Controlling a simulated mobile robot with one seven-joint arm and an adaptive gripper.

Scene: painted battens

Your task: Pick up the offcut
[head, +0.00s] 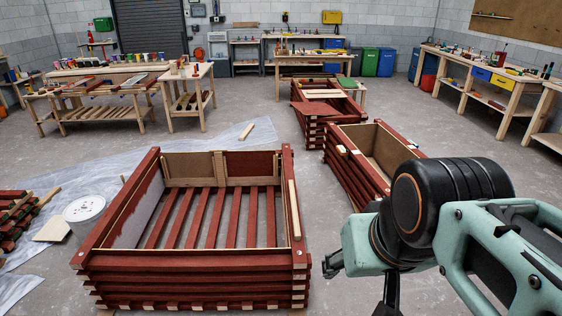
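I cannot tell for sure which piece is the offcut. A short pale wood piece (246,130) lies on the plastic sheet behind the near red crate. A thin pale strip (294,208) lies along the near crate's right rim. My arm fills the lower right, and a dark part at its end, seemingly my gripper (388,302), runs out of the bottom edge. Its fingertips are not visible, so I cannot see whether it is open or holds anything. It is apart from all these pieces.
The near red batten crate (190,262) stands in the center front, slatted and open. A second crate (345,167) stands behind my arm, with more beyond. Workbenches line the walls. Grey floor (240,95) is clear mid-room.

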